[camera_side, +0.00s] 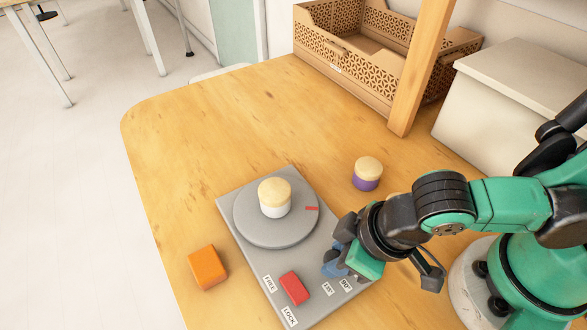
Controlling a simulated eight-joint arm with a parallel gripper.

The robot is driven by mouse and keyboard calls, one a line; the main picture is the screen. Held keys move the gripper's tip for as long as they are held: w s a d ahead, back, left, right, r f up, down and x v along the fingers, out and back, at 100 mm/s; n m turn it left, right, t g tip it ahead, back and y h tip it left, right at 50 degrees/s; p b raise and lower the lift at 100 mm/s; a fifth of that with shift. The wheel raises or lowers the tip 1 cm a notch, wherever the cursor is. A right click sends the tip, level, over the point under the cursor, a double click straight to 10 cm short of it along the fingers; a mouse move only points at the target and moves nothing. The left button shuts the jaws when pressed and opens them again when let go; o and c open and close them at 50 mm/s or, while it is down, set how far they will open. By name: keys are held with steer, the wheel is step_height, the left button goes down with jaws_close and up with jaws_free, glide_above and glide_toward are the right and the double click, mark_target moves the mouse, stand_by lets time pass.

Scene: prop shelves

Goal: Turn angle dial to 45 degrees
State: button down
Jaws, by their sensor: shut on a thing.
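A grey base plate (232,208) lies on the wooden table and carries a round grey dial (250,228). A red mark (311,208) is on the dial's right side. A white cylinder with a pale wooden top (275,198) stands on the dial. A red block (294,288) sits on the plate between the labels FREE and LOCK. My gripper (346,262) is low over the plate's right corner, shut on a blue piece (333,262) that is mostly hidden by the fingers. Two small labels beside it are too small to read surely.
An orange block (207,267) lies left of the plate. A purple cylinder with a wooden top (367,174) stands behind my gripper. A brown crate (345,75), a wooden post (418,70) and a pale box (500,100) stand at the back. The table's left side is clear.

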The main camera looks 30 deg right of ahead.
steer(key=shift+a+m, duration=0.1)
steer(key=shift+m, duration=0.5)
steer(key=c, duration=0.5)
jaws_free()
steer(key=shift+c, duration=0.2)
steer(key=shift+h, duration=0.3)
steer(key=shift+s+r, duration=0.1)
steer(key=shift+r, duration=0.05)
steer(key=shift+v, duration=2.65)
